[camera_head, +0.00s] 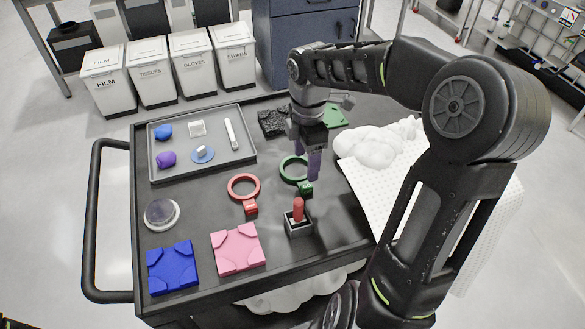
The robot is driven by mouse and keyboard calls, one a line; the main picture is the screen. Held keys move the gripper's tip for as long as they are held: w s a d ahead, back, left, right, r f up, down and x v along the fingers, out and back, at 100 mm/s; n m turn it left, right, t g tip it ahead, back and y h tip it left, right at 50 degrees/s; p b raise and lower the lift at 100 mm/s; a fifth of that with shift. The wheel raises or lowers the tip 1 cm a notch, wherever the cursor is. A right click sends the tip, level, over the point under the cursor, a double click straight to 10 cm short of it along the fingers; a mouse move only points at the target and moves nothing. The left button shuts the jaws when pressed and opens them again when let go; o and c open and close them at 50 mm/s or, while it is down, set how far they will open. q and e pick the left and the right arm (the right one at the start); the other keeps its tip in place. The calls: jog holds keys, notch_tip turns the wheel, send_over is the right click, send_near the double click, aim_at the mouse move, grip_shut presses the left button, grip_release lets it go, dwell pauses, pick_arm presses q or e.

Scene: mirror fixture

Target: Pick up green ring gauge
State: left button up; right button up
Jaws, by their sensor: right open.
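The green ring gauge (284,176) lies on the dark cart top, a ring with a small block-like tab at its lower right. My right gripper (309,165) points down over the right side of the ring, with its purple-grey fingers open and partly covering it. I cannot tell whether the fingers touch the ring. My left gripper is not in view.
A red ring gauge (231,188) lies to the left. A red peg in a dark holder (299,228) stands just in front. A grey tray (246,155) with small items is at back left. Blue (172,268) and pink (237,249) blocks lie in front; white cloth (420,160) is at right.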

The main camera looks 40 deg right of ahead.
aim_at(305, 180)
jog(key=shift+s, duration=0.15)
jog(key=shift+f, duration=1.25)
jog(key=shift+a+f, duration=0.1)
jog(key=shift+f, duration=2.55)
jog(key=c, duration=1.4)
